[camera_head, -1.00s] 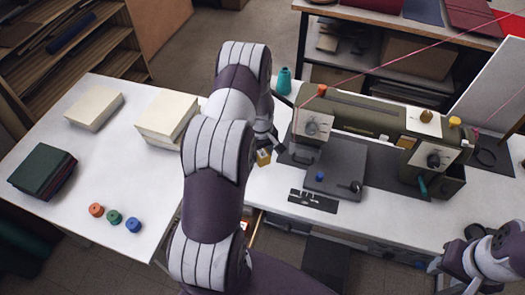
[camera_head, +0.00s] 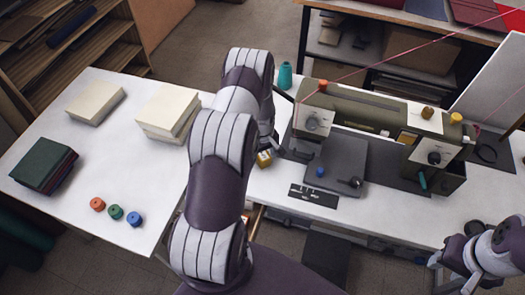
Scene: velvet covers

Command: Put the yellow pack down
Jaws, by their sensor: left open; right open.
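The small yellow pack (camera_head: 264,160) sits on the white table just left of the sewing machine's bed, partly hidden by my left arm. My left gripper (camera_head: 277,148) is right beside the pack, largely hidden behind my own forearm; it is open, and I cannot tell whether a finger still touches the pack. My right gripper (camera_head: 436,264) is open and empty at the table's front edge, lower right.
Cream stacks (camera_head: 168,114), dark green books (camera_head: 44,164) and small spools (camera_head: 115,212) lie left. White table between them is clear.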

